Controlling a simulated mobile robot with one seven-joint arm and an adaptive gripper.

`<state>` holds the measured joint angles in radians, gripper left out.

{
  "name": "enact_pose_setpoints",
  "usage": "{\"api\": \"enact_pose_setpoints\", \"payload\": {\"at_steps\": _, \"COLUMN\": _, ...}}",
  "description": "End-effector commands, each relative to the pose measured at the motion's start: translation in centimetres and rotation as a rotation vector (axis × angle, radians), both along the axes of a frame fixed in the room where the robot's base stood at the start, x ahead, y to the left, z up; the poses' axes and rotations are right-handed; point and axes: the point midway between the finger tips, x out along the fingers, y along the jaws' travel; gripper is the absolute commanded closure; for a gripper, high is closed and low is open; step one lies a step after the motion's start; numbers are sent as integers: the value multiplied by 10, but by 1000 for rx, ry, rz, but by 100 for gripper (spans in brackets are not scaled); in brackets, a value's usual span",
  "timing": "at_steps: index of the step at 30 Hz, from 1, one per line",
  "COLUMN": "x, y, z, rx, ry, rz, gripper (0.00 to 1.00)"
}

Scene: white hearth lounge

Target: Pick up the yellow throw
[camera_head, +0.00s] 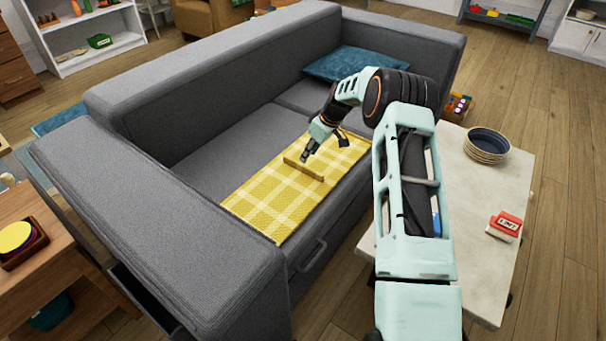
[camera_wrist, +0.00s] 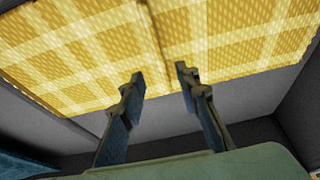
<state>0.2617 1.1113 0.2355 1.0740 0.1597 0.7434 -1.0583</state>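The yellow throw (camera_head: 262,203) is plaid with white lines and lies flat on the grey sofa's seat, near its front edge. A narrow raised tan ridge (camera_head: 304,168) stands up from its middle. My gripper (camera_head: 306,156) points down over the throw, close by this ridge. In the wrist view, the throw (camera_wrist: 75,62) fills the upper part, and the two fingers of my gripper (camera_wrist: 159,74) are apart with nothing held between them. I cannot tell whether the fingertips touch the throw.
The grey sofa (camera_head: 235,127) has a high back and a wide arm at left. A blue cushion (camera_head: 357,63) lies at its far end. At right, a pale table (camera_head: 475,205) holds stacked bowls (camera_head: 486,146) and a red-and-white box (camera_head: 505,226). A wooden side table (camera_head: 45,265) stands at left.

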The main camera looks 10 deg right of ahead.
Motion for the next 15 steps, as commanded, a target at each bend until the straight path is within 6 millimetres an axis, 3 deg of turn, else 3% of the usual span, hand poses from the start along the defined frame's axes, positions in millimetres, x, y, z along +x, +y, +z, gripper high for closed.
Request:
{"api": "enact_pose_setpoints", "payload": {"at_steps": 8, "x": 6, "y": 5, "z": -20, "rx": -1, "ry": -1, "rz": -2, "gripper": 70}}
{"api": "enact_pose_setpoints", "payload": {"at_steps": 15, "x": 12, "y": 13, "z": -55, "rx": -1, "ry": -1, "rz": -2, "gripper": 70}}
